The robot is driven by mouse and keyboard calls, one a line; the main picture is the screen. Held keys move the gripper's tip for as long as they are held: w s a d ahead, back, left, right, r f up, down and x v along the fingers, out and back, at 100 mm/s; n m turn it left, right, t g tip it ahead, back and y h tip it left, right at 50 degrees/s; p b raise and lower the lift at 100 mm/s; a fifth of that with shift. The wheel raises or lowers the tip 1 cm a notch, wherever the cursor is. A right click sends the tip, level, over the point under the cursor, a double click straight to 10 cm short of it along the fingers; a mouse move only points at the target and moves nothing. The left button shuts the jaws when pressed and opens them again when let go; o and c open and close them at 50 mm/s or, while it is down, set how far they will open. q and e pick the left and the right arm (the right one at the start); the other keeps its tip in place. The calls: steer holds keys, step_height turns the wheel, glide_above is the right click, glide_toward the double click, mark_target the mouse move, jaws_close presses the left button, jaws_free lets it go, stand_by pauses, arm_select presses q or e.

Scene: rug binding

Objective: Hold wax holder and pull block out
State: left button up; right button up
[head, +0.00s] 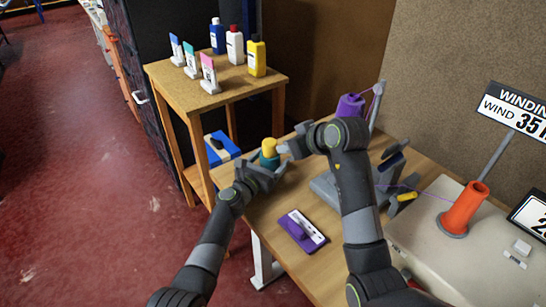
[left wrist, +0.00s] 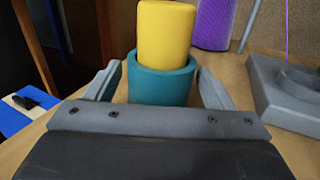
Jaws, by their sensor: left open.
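A yellow wax block (head: 269,146) stands upright in a teal cup-shaped holder (head: 268,161) near the table's left edge. In the left wrist view, the block (left wrist: 165,32) rises from the round holder (left wrist: 160,84). My left gripper (head: 268,171) is open, with one finger on each side of the holder; the left wrist view also shows its spread fingers (left wrist: 160,75), with gaps to the holder. My right gripper (head: 284,149) is just right of the block in the head view. Its fingers are small there, and whether they are open is unclear.
A purple thread cone (head: 350,105) and a grey stand (head: 327,190) are at the right. A purple-and-white tool (head: 302,231) lies on the front of the table (head: 262,222). A wooden shelf (head: 180,88) with bottles is behind left, with a blue item (head: 222,148) lower down.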

arm_select(q)
steer(key=shift+x, duration=0.9)
steer(key=c, duration=1.2)
steer(key=shift+o, duration=0.2)
